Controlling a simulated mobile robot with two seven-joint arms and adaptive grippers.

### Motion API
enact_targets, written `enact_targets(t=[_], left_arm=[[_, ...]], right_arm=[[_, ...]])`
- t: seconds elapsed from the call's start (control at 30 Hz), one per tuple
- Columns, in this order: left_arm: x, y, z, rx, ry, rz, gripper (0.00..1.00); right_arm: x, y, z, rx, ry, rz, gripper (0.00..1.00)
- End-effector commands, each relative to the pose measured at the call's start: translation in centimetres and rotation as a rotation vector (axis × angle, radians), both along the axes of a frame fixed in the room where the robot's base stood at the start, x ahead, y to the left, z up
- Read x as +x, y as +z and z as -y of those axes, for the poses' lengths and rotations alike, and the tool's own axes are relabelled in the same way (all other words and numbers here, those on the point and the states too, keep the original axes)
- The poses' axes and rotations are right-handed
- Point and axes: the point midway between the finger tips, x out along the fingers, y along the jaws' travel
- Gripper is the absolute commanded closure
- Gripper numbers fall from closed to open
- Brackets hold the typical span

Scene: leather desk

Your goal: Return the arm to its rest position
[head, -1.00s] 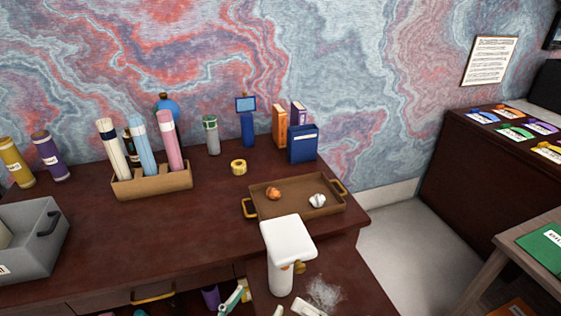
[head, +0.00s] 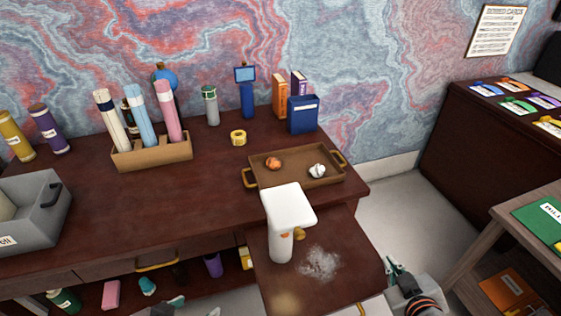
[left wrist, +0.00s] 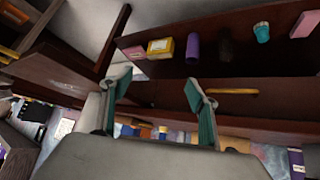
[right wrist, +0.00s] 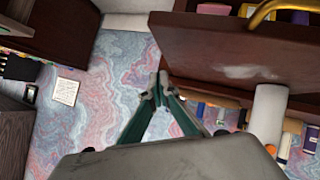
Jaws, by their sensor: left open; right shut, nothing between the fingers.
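My right gripper (head: 393,268) is at the lower right of the head view, beside the right edge of the lower desk surface. Its fingers meet with nothing between them in the right wrist view (right wrist: 158,84). My left gripper (head: 194,307) shows only its fingertips at the bottom edge of the head view, in front of the desk. In the left wrist view (left wrist: 157,88) its two green-padded fingers stand wide apart and empty, below the open shelf. Neither gripper touches an object that I can see.
A white flat-topped fixture (head: 281,240) stands on the lower surface beside a pale smudge (head: 319,263). A brown tray (head: 288,177) holds two crumpled balls. A grey box (head: 35,232) is at left. Open floor (head: 390,205) lies right of the desk.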

Motion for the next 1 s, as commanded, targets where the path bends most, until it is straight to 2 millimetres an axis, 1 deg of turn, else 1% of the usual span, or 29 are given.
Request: enact_targets(t=[0.03, 0.1, 0.2, 0.4, 0.5, 0.6, 0.7, 0.87, 1.0], left_arm=[[0.0, 0.1, -1.9, 0.101, -0.020, 0.006, 0.40], [-0.1, 0.3, -4.4, 0.231, -0.042, 0.005, 0.40], [-0.2, 0.9, -7.5, 0.385, -0.066, -0.002, 0.40], [-0.7, 2.4, -12.6, 0.632, -0.091, -0.030, 0.40], [-1.0, 3.4, -14.8, 0.738, -0.099, -0.050, 0.40], [-1.3, 4.2, -16.5, 0.825, -0.104, -0.068, 0.40], [-0.7, 2.7, -15.0, 0.769, -0.115, -0.038, 0.40], [0.2, 0.8, -13.0, 0.697, -0.126, 0.008, 0.40], [0.8, -0.9, -11.1, 0.623, -0.133, 0.051, 0.40]], right_arm=[[-0.9, -0.3, 1.2, -0.052, -0.014, -0.041, 1.00], [-2.1, -0.7, 2.9, -0.128, -0.026, -0.097, 1.00], [-3.8, -1.1, 4.8, -0.214, -0.035, -0.170, 1.00], [-6.8, -1.6, 7.7, -0.346, -0.038, -0.300, 1.00], [-8.3, -1.7, 9.0, -0.399, -0.038, -0.360, 1.00], [-9.6, -1.9, 9.9, -0.444, -0.031, -0.414, 1.00], [-8.8, -3.3, 8.5, -0.397, -0.008, -0.384, 1.00], [-7.9, -5.1, 6.6, -0.328, 0.023, -0.344, 1.00], [-7.3, -6.9, 4.6, -0.257, 0.050, -0.306, 1.00]])
